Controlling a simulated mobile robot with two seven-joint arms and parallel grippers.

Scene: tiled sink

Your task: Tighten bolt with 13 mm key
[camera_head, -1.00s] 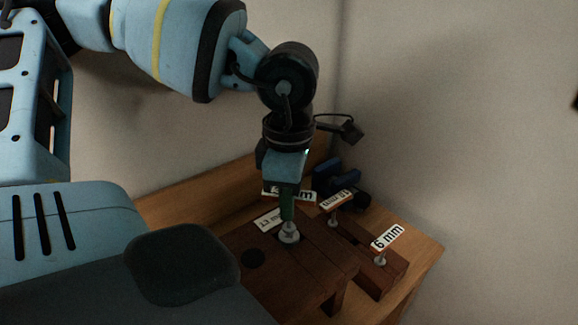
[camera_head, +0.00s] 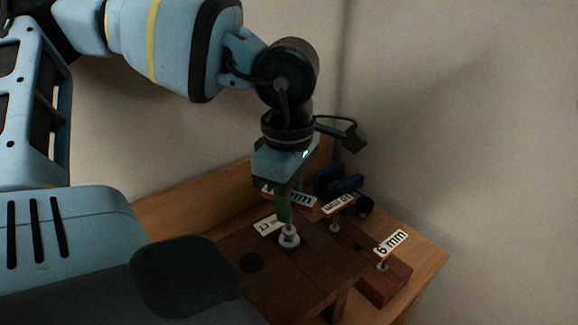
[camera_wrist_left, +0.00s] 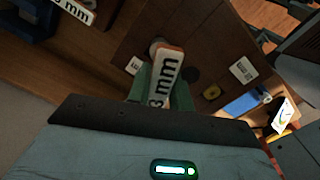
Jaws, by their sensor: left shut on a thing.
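My left gripper (camera_head: 284,212) points down over the dark wooden block, its green fingers shut on the key with the white "mm" label (camera_head: 300,198). In the left wrist view the key's label (camera_wrist_left: 165,78) reads "3 mm", its first part hidden, between the green fingers (camera_wrist_left: 150,95). My right gripper is not in view.
A key labelled 10 mm (camera_head: 338,203) and one labelled 6 mm (camera_head: 390,243) stand to the right on a wooden holder (camera_head: 385,283). A dark blue object (camera_head: 338,181) lies behind them. Walls close off the back.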

